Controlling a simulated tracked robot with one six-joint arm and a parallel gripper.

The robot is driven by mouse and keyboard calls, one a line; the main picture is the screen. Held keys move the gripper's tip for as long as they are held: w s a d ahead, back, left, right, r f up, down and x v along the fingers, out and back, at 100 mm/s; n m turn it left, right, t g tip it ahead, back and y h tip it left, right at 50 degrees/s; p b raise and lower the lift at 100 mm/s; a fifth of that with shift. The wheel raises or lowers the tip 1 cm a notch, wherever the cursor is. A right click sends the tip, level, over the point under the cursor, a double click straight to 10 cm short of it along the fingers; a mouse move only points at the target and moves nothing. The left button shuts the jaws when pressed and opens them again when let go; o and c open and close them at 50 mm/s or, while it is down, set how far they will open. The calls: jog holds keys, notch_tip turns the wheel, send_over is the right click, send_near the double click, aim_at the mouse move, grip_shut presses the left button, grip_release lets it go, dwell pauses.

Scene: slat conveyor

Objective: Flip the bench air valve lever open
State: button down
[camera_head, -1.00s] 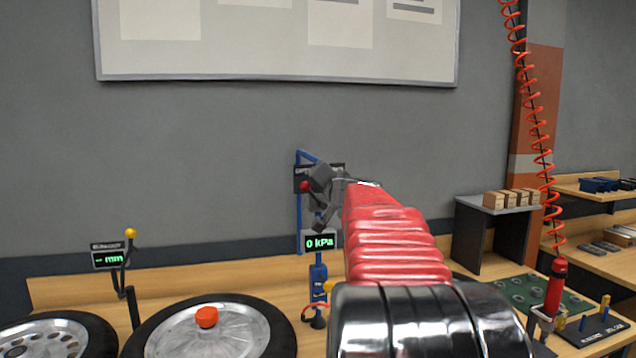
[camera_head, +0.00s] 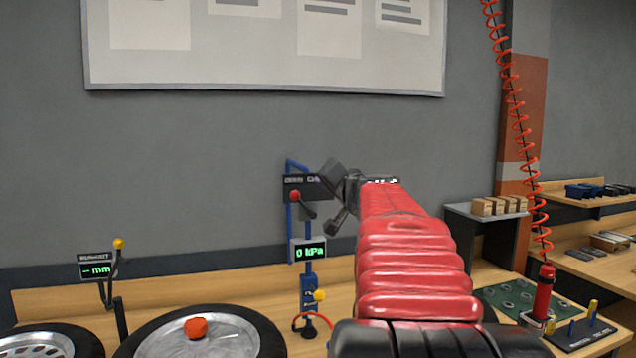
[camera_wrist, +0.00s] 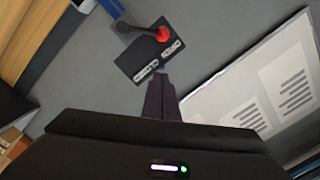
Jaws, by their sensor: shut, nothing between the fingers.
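The bench air valve lever shows its red ball knob (camera_head: 295,195) in the head view, in front of a dark label panel (camera_head: 293,181) on a blue post. Its dark arm runs from the knob down to the right. In the wrist view the red knob (camera_wrist: 162,34) and arm lie on the far side of the panel's white labels. My gripper (camera_head: 337,223) is shut and empty, right of the knob and apart from it. In the wrist view its closed fingers (camera_wrist: 160,77) point at the label panel edge. The gauge display (camera_head: 310,252) below reads 0 kPa.
Wheels (camera_head: 200,335) lie on the wooden bench at the front left, beside a gauge with a yellow knob (camera_head: 119,243). A red coiled hose (camera_head: 518,120) hangs at the right above a red tool (camera_head: 543,290). A whiteboard (camera_head: 260,50) is on the wall above.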

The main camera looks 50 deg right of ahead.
jog(key=v, duration=0.5)
dwell(0.6)
jog(key=w+a+f+n+g+y, duration=0.1)
jog(key=a+f+n+y, duration=0.3)
jog(key=a, duration=0.6)
jog(key=a+f+n+g+y, duration=0.2)
jog(key=a+f, duration=0.5)
jog(key=a, duration=0.4)
jog(key=w+a+f+n+g+y, duration=0.15)
jog(key=a+f, duration=0.35)
jog(key=a, duration=0.5)
jog(key=s+a+f+n+g, duration=0.2)
jog(key=s+a+f, duration=0.4)
jog(key=s+f, duration=0.3)
jog(key=s+a+f+n+g, duration=0.3)
jog(key=s+a+f+n, duration=0.2)
jog(key=s+a+f, duration=0.2)
notch_tip(320, 180, down, 2)
jog(key=s, duration=0.2)
jog(key=shift+s, duration=0.35)
